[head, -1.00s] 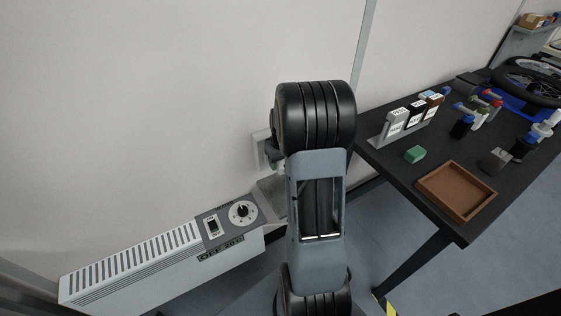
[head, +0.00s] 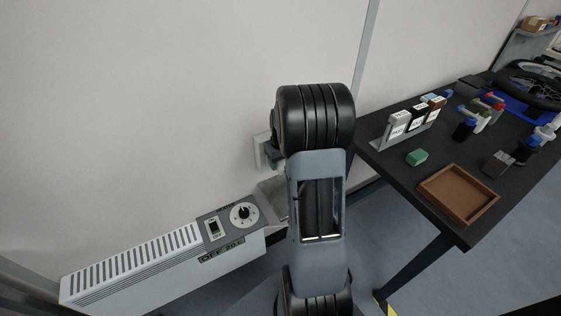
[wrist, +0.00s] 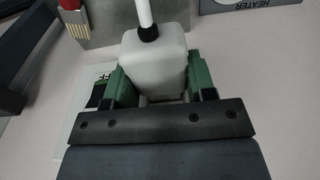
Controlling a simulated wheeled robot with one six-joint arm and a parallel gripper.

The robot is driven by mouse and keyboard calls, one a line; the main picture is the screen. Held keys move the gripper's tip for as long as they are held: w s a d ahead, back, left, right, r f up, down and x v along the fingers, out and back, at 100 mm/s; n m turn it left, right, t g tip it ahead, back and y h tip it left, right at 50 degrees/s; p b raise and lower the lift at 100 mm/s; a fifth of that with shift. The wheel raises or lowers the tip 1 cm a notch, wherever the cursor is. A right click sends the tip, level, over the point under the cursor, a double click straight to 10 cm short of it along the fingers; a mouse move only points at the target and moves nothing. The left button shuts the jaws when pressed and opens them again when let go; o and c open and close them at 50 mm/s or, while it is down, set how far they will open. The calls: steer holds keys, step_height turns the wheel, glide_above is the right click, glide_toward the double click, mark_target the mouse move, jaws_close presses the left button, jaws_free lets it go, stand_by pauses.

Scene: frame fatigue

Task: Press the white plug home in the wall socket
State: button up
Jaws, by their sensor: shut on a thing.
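The white plug (wrist: 157,55) is between the green jaw pads of my gripper (wrist: 160,80) in the wrist view. A white cord with a dark collar leaves its top side. A pale socket plate (wrist: 76,142) lies behind the jaws against the wall, mostly covered by the plug and gripper. Whether the plug is flush with the socket cannot be seen. In the head view the socket plate (head: 260,151) shows at the wall beside my arm. A dark green part of my gripper (head: 272,157) shows in front of it, and the plug is hidden there.
A white heater (head: 150,258) with a dial and switch stands low along the wall. A grey metal holder (head: 274,197) sits beside it, below the socket. A dark workbench (head: 385,165) at right carries a brown tray (head: 440,205), a green block (head: 416,157) and tools.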

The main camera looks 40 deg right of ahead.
steer(key=shift+w, duration=0.15)
steer(key=o, duration=0.9)
steer(key=shift+w, duration=0.1)
steer(key=shift+c, duration=0.2)
step_height(320, 180, up, 14)
steer(key=s+p, duration=0.1)
steer(key=shift+s, duration=0.25)
steer(key=shift+f, duration=0.1)
steer(key=s+a+r+n+t+p, duration=0.1)
steer(key=s+a+r+p, duration=0.2)
steer(key=s+a, duration=0.3)
steer(key=s+a+r+t+p, duration=0.1)
steer(key=s+a+r+p, duration=0.3)
steer(key=a, duration=1.1)
steer(key=shift+s+r+n+p, duration=0.3)
steer(key=shift+s+n+p, duration=0.1)
steer(key=shift+s, duration=1.2)
